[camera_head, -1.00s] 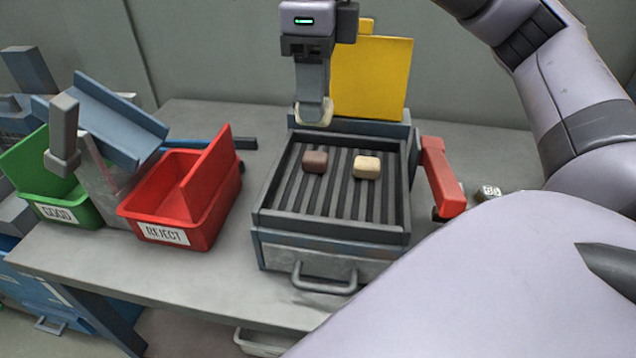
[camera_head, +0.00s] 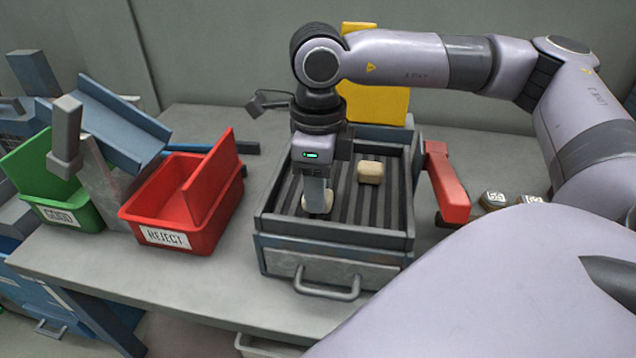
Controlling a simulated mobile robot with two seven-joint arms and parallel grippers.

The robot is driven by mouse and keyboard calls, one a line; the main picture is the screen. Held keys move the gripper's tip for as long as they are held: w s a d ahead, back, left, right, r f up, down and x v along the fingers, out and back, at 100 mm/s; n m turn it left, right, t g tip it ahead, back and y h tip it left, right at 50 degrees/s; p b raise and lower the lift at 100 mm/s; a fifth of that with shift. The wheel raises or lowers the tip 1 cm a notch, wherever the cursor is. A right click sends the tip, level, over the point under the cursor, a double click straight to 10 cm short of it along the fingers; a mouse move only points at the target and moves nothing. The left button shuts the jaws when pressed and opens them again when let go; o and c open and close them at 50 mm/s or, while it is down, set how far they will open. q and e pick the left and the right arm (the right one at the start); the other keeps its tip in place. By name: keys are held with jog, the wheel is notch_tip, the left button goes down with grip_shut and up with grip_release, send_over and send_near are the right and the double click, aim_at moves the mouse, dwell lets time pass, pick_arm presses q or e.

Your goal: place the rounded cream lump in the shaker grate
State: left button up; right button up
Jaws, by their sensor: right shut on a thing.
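The shaker grate (camera_head: 345,239) is a dark slatted tray on a grey box with a front handle. My right gripper (camera_head: 317,207) reaches down into its left half. It is shut on a cream lump (camera_head: 311,210), of which only a little shows around the fingers. The lump is low, at the slats; I cannot tell whether it touches them. A second, blocky cream lump (camera_head: 370,172) lies on the slats to the right of the gripper. The brown lump seen earlier is hidden behind the gripper. My left gripper is not in view.
A red bin marked REJECT (camera_head: 170,237) and a green bin marked GOOD (camera_head: 55,215) stand to the left, with a blue chute (camera_head: 120,135) behind. A red lever (camera_head: 446,185) is at the grate's right side. A yellow panel (camera_head: 378,102) stands behind it.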

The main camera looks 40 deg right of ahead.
jog(key=shift+f+b, duration=0.25)
jog(key=shift+b, duration=0.05)
jog(key=o, duration=1)
jog(key=shift+r, duration=0.1)
jog(key=shift+o, duration=0.2)
notch_tip(320, 180, up, 12)
jog(key=p, duration=0.1)
jog(key=shift+r, duration=0.2)
